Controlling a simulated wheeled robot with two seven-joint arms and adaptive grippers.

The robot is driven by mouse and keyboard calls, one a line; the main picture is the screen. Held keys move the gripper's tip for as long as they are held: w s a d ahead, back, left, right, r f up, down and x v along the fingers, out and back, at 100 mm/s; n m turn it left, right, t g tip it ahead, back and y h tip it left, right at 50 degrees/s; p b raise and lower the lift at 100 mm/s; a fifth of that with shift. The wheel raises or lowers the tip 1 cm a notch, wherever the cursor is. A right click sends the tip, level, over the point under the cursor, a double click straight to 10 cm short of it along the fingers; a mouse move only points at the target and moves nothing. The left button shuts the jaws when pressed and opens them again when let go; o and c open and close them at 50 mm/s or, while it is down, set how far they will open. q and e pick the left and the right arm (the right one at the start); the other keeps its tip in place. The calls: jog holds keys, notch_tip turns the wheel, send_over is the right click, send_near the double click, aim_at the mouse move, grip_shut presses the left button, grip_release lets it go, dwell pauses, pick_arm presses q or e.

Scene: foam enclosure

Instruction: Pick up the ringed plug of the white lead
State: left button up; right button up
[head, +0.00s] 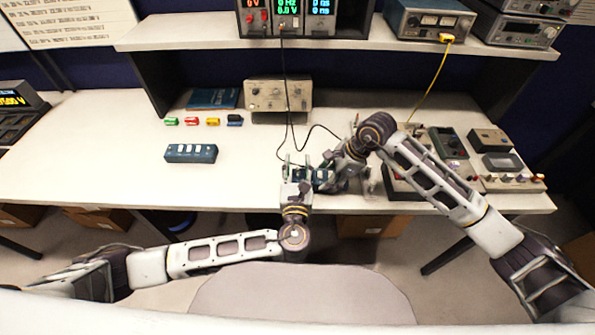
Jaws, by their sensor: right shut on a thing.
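I cannot make out a white lead or its ringed plug; the two grippers and wrists cover the area at the table's front edge. My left gripper (297,168) points away from me over the front edge, its fingers apart, with nothing clearly between them. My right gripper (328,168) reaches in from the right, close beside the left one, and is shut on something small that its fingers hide.
A yellow lead (432,80) hangs at right.

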pick_arm(q)
jog(key=shift+c, duration=0.2)
pick_arm(e)
jog(key=shift+f, duration=0.15)
pick_arm(q)
grip_shut()
jog(key=shift+r, duration=5)
pick_arm(e)
jog(key=o, duration=1.4)
jog(key=shift+o, duration=0.2)
jog(key=v, duration=1.2)
